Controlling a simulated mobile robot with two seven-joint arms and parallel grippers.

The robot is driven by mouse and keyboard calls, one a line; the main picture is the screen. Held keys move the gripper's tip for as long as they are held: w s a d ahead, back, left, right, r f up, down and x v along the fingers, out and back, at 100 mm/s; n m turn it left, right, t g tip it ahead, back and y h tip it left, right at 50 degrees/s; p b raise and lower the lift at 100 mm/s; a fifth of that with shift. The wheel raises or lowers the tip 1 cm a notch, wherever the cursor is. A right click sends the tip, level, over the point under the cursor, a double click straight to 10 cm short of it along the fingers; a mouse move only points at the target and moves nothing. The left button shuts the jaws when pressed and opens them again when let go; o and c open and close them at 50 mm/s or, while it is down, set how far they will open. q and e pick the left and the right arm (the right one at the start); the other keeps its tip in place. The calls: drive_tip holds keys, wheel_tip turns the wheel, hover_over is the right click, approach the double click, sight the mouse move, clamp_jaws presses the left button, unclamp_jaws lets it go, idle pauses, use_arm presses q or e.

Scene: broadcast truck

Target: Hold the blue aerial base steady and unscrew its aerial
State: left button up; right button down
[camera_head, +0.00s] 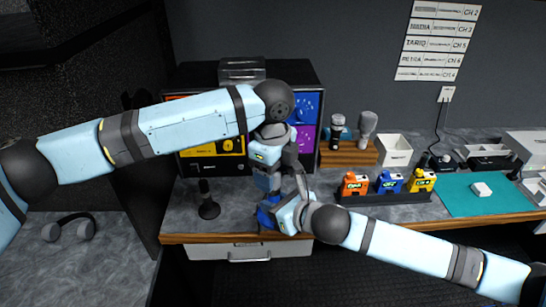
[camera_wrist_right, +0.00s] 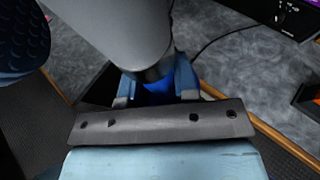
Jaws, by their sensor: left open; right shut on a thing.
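The blue aerial base (camera_head: 265,215) is at the front edge of the counter, largely covered by my grippers. My right gripper (camera_head: 277,212) is shut on it from the right; the right wrist view shows the blue base (camera_wrist_right: 158,88) between the two fingers (camera_wrist_right: 155,95). My left gripper (camera_head: 268,188) points down just above the base and is open. The aerial itself cannot be made out in the head view. A large grey round part (camera_wrist_right: 110,30) covers the area over the base in the right wrist view; I cannot tell what it is.
A black stand with a round foot (camera_head: 208,208) is left of the grippers. Orange (camera_head: 355,184), blue (camera_head: 390,182) and yellow (camera_head: 422,181) packs sit in a dark rack to the right. Monitors (camera_head: 213,147) stand behind. Headphones (camera_head: 70,227) lie at left.

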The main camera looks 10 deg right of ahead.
use_arm(q)
drive_tip(key=shift+f, duration=0.2)
drive_tip(key=c, duration=1.1)
drive_tip(key=n, duration=0.7)
drive_tip(key=o, duration=1)
